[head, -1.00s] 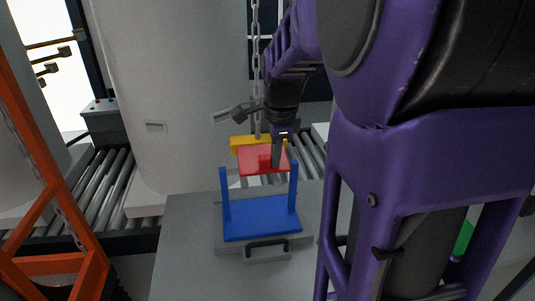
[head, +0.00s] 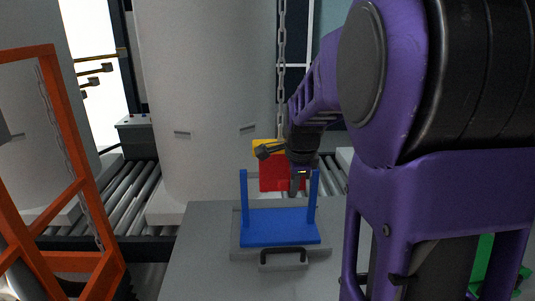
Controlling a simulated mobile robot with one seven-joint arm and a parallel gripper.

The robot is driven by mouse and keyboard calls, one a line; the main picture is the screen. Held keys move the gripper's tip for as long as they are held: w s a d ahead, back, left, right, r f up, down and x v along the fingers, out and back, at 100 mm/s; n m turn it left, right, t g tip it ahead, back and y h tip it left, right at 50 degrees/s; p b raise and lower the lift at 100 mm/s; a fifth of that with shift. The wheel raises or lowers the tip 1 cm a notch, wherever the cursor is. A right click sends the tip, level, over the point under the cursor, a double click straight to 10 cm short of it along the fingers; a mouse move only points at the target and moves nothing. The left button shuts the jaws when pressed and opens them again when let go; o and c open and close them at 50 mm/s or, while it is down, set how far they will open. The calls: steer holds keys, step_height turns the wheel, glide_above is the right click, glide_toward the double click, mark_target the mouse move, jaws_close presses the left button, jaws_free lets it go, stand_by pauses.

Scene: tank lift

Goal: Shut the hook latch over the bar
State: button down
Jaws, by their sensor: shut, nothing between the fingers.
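A blue stand (head: 279,227) with a flat base and two upright posts sits on the grey table. A red plate (head: 276,173) shows between the tops of the posts, nearly facing me. A yellow piece (head: 266,146) shows behind its upper edge, below a hanging chain (head: 281,80). I cannot make out which part is the hook latch or the bar. My gripper (head: 300,188) is shut and points down at the right side of the red plate, by the right post. Whether it touches the plate is unclear. It hides part of the plate's right side.
A black handle (head: 283,257) stands at the stand's front edge. The grey table (head: 206,245) is clear to the left. Behind are a roller conveyor (head: 110,188) and a large pale tank (head: 205,90). An orange frame (head: 88,190) stands at the left.

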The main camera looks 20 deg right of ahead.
steer(key=shift+w+d+f, duration=0.2)
steer(key=shift+w+f, duration=0.45)
steer(key=shift+f, duration=0.1)
steer(key=shift+w+d+f, duration=0.2)
steer(key=shift+w+f, duration=0.45)
steer(key=shift+f, duration=0.05)
